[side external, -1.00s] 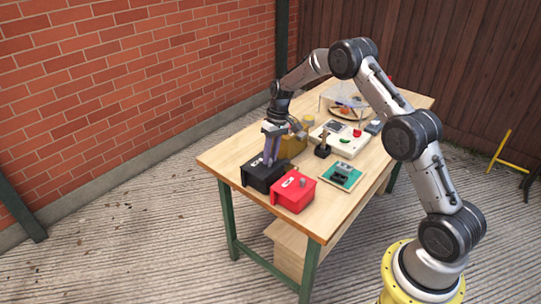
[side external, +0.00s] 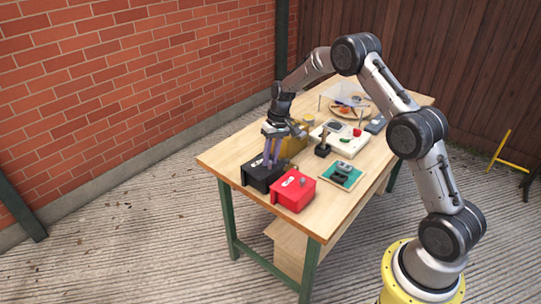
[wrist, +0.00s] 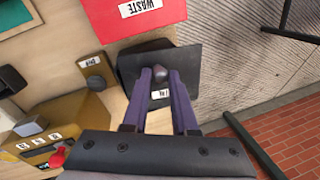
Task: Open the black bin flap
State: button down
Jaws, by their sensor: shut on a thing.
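The black bin (side external: 256,178) stands at the front left corner of the table. My gripper (side external: 270,163) reaches down onto the bin top. In the wrist view its purple fingers (wrist: 160,74) are on either side of the knob and shut on it. The fingers hide part of the bin top and label. I cannot tell how far the flap is raised.
A red bin (side external: 294,193) labelled WASTE stands right beside the black one. A yellow box (side external: 294,146) is behind my gripper. A joystick (side external: 322,148), a teal tray (side external: 341,177) and a white panel (side external: 350,145) lie further right. The table edge is close to the black bin.

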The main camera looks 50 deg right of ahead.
aim_at(259, 179)
jog(key=a+m, duration=0.1)
jog(key=s+a+m, duration=0.1)
jog(key=m, duration=0.1)
jog(key=shift+s+a+r+m+t, duration=0.1)
jog(key=shift+a+r+m+t, duration=0.05)
jog(key=shift+a+m+t, duration=0.15)
jog(key=a+m, duration=0.2)
jog(key=m, duration=0.1)
jog(key=a+m+h, duration=0.1)
jog(key=shift+s+a+m+t, duration=0.25)
jog(key=shift+m+t, duration=0.05)
jog(key=shift+w+a+m+h, duration=0.2)
jog(key=shift+w+a+m, duration=0.15)
jog(key=shift+a+m, duration=0.65)
jog(key=shift+w+a+m+h, duration=0.3)
jog(key=shift+a+m, duration=0.35)
jog(key=shift+m, duration=0.6)
jog(key=shift+w+a+m+h, duration=0.1)
jog(key=shift+w+a+m, duration=0.3)
jog(key=shift+a+m, duration=0.6)
jog(key=shift+d, duration=0.2)
jog(key=c, duration=0.7)
grip_release()
